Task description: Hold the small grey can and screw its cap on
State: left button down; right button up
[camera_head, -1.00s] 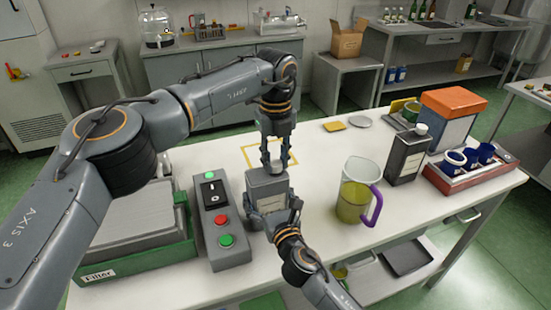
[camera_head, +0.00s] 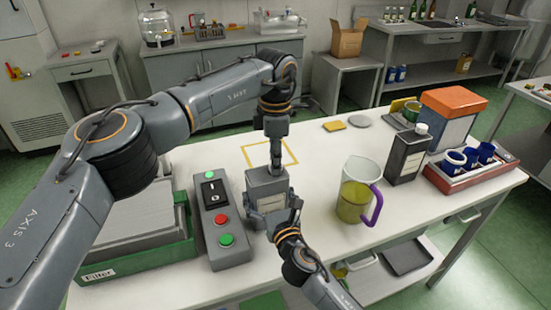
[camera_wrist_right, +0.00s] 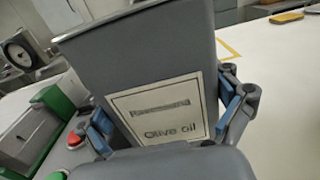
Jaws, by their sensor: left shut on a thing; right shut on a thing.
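The small grey can (camera_head: 267,186) stands upright on the white table, with a bare grey top and a pale label. In the right wrist view the can (camera_wrist_right: 140,60) fills the middle, its label reading "Olive oil". My right gripper (camera_head: 283,218) is shut on the can's sides near the label; its blue finger pads show at both sides in the right wrist view. My left gripper (camera_head: 276,170) points straight down over the can's top and is seen edge-on. It is shut on the cap, which its fingers mostly hide; whether the cap's thread is engaged cannot be told.
A control box (camera_head: 217,220) with red and green buttons stands close left of the can. A jug (camera_head: 352,200) with a purple handle and a dark grey can (camera_head: 408,155) stand to the right. A yellow square outline (camera_head: 254,147) lies behind the can.

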pick_arm(q)
jog(key=c, duration=1)
grip_release()
jog(key=shift+o, duration=0.2)
notch_tip(320, 180, up, 12)
pick_arm(e)
jog(key=o, duration=2.1)
jog(key=shift+c, duration=0.2)
jog(key=shift+s, duration=0.1)
jog(key=v, duration=1.1)
jog(key=shift+s, duration=0.35)
